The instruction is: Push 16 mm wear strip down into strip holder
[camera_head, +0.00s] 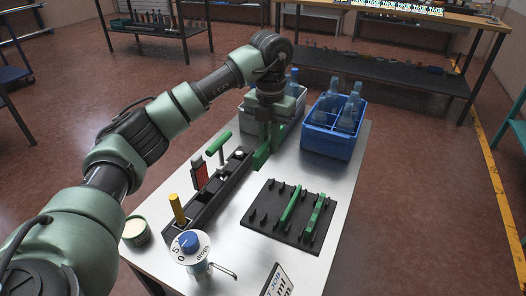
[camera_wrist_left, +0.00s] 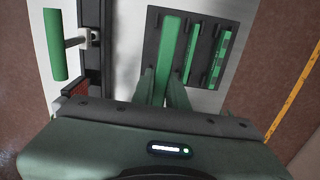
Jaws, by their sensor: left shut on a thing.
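My left gripper (camera_head: 266,132) is shut on a green strip (camera_head: 262,157) and holds it near the far end of a long black holder (camera_head: 212,196) on the table. In the left wrist view, the gripper (camera_wrist_left: 165,88) has the green strip (camera_wrist_left: 169,45) between its fingers, seen over a black board. From these views I cannot tell whether the held strip touches the holder. Two more green strips, one plain (camera_head: 291,205) and one patterned (camera_head: 315,214), lie on the black pegged board (camera_head: 262,222). My right gripper is not in view.
A green T-handle (camera_head: 218,144), a red item (camera_head: 200,171) and a yellow handle (camera_head: 178,209) stand along the holder. A blue crate (camera_head: 328,143) with bottles is at the back right. A blue-knobbed dispenser (camera_head: 190,246) and round jar (camera_head: 136,231) are in front.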

